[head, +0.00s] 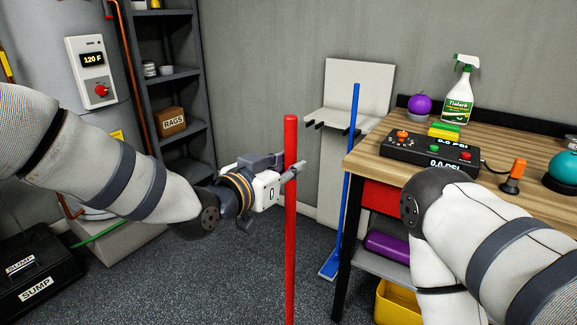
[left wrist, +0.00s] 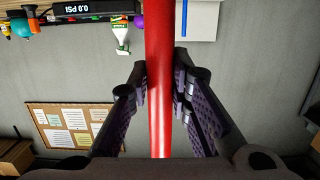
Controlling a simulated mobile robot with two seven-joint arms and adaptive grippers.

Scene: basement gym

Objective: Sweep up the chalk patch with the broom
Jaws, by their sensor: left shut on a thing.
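My left gripper (head: 289,173) is shut on a red pole (head: 290,245), which looks like the broom's handle. The pole stands about upright in front of me, and its lower end runs out of the bottom of the head view. In the left wrist view the red pole (left wrist: 159,50) passes between the two fingers. No broom head shows on it. A blue-handled tool (head: 350,175) with a flat blue foot leans by the grey rack. No chalk patch shows in either view. My right arm comes in at the right, but its gripper is out of view.
A workbench (head: 358,158) at right bears a pressure console (head: 430,153), a spray bottle (head: 459,90) and a purple ball. A yellow bin (head: 396,303) is under it. Black shelves (head: 180,75) and a sump case (head: 40,268) are at left. Dark floor (head: 240,285) is clear between.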

